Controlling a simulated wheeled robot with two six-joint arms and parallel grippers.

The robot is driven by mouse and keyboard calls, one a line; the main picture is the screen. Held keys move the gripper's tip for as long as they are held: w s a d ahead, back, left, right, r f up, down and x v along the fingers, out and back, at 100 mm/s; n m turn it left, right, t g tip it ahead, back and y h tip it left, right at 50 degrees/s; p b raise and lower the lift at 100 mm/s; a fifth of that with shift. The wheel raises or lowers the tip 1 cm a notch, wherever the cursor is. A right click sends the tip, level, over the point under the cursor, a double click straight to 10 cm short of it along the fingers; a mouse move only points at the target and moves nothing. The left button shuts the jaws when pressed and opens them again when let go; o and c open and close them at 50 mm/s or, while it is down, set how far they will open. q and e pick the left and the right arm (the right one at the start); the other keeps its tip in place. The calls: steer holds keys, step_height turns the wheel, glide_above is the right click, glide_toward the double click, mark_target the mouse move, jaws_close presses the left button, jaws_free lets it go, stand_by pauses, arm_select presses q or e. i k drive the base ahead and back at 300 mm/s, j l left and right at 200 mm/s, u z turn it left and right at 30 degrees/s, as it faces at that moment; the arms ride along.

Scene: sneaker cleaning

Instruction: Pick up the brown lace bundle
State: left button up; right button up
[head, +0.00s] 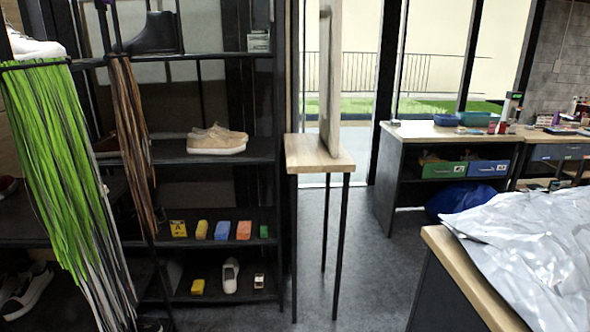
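The brown lace bundle (131,135) hangs down in long thin strands at the left of the head view, in front of the dark shelf unit. Its top is near a dark bar, and its lower end hangs at about the height of the lower shelves. A larger green lace bundle (58,150) with black and white strands hangs to its left and nearer to me. Neither of my grippers shows in the head view.
The dark shelf (215,152) holds beige shoes (217,140) and, lower, several small coloured boxes (222,230). A narrow wooden stand (305,153) is right of it. A bench with crumpled silvery sheet (535,245) fills the right front. Grey floor (375,260) between is clear.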

mark_target(259, 281)
steer(key=i, duration=1.7)
